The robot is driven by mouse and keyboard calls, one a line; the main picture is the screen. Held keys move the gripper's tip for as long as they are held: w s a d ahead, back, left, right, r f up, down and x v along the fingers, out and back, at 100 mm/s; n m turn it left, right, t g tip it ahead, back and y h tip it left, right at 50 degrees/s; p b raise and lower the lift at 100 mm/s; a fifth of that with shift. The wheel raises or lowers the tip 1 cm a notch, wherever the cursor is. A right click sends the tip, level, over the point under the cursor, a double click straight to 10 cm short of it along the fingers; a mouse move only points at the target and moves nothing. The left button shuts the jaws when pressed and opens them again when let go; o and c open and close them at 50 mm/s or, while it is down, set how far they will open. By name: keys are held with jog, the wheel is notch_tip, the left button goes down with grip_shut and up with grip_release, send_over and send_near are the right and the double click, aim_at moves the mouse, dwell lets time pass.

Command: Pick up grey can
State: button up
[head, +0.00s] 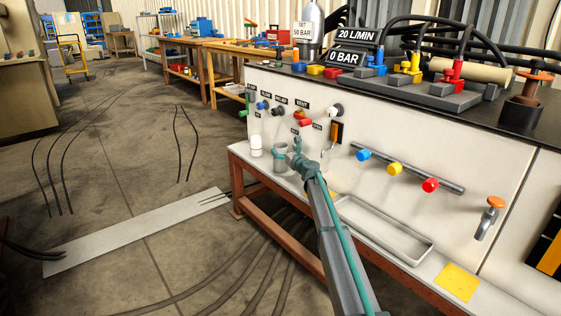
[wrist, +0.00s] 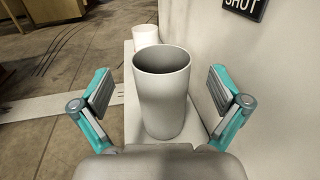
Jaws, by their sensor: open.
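The grey can (wrist: 163,110) stands upright with an open top on a narrow light ledge in the wrist view. My gripper (wrist: 162,92) is open, with one teal-and-grey finger on each side of the can. Gaps show between the can and both fingers. In the head view my gripper (head: 291,158) is at the left end of the white bench ledge. The grey can (head: 280,149) is small there and partly hidden by my gripper.
A white can (wrist: 146,36) stands behind the grey can, and in the head view this white can (head: 256,146) is left of my gripper. A panel wall (wrist: 262,80) rises close on the right. An empty tray (head: 432,246) and a yellow square (head: 457,282) lie along the ledge.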

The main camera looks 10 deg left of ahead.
aim_at(281, 145)
jog(key=b+x, duration=0.1)
jog(key=x, duration=0.2)
jog(key=shift+w+a, duration=0.1)
jog(key=shift+w, duration=0.2)
jog(key=shift+c, duration=0.2)
jog(key=c, duration=1.6)
